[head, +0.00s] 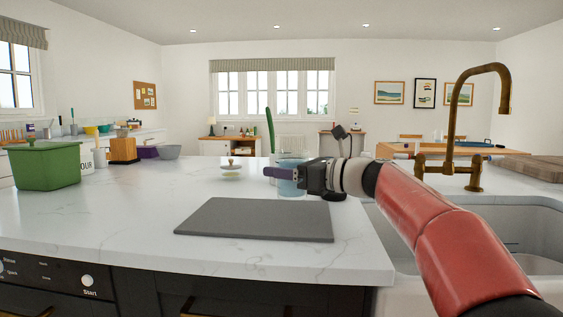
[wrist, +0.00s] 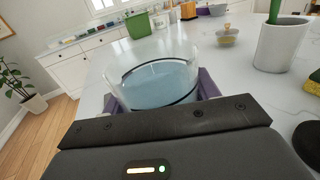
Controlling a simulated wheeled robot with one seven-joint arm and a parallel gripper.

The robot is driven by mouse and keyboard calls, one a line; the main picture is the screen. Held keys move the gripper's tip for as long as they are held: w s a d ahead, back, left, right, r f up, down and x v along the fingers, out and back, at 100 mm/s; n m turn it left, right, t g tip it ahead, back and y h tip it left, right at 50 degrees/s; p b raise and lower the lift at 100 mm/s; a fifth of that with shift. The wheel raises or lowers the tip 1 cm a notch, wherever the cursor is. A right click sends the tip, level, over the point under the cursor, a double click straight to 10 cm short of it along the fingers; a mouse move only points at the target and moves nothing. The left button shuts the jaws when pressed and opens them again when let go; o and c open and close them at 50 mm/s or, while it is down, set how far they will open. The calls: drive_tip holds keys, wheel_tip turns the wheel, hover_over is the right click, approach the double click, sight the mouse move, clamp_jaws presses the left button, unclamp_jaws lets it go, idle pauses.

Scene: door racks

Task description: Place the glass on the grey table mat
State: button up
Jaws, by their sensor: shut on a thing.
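The glass (wrist: 165,80) is a clear tumbler with bluish contents or tint in its lower part, and in the wrist view it sits upright between the purple fingers of my gripper (wrist: 163,98). In the head view the glass (head: 291,183) shows partly behind my gripper (head: 290,177), which is shut on it. The grey table mat (head: 258,219) is a flat dark rectangle near the front of the white marble counter. It is bare. The glass appears behind and above the mat's back right part in the picture. I cannot tell whether its base touches the counter.
A small lidded dish (head: 231,173) stands left of the glass. A light pot with a green item (wrist: 283,45) stands near in the wrist view. A green bin (head: 46,165) stands far left. The sink (head: 480,225) and brass tap (head: 455,125) are at right. Counter left of the mat is clear.

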sight(285, 187)
wheel_tip(285, 187, down, 4)
drive_tip(key=b, duration=0.4)
drive_tip(key=shift+r, duration=0.1)
drive_tip(key=o, duration=1.4)
drive_tip(key=shift+c, duration=0.2)
